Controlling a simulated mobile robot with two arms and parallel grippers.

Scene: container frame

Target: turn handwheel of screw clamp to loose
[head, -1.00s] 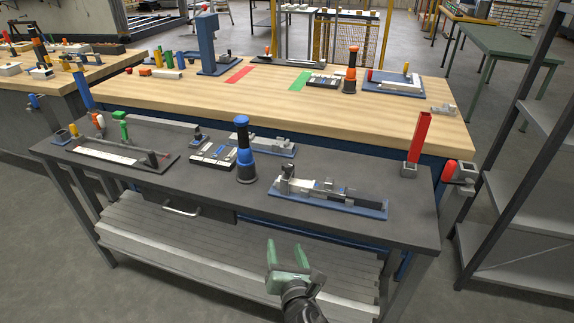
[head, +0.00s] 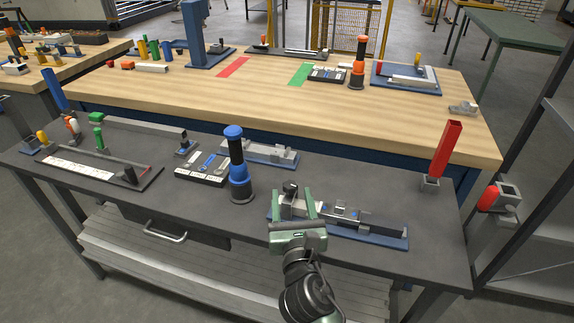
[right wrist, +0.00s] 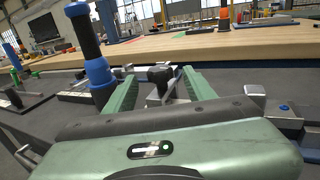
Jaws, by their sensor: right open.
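The screw clamp (head: 345,211) is a grey metal device on a blue base plate on the dark bench, right of the blue-and-black upright tool. Its handwheel looks like the dark knob (head: 290,187) at its left end. My right gripper (head: 294,204), with green fingers, is open and empty at this end, from the front. In the right wrist view the dark knob (right wrist: 160,75) shows between the open fingers (right wrist: 157,85), and I see no contact. I cannot tell how far the knob is beyond the fingertips. My left gripper is not in view.
The blue-and-black upright tool (head: 238,170) stands close on the left of my right gripper. A tray of small parts (head: 203,167) and another grey clamp-like device (head: 262,152) are near it. A red upright bar (head: 446,150) stands at the bench's right end.

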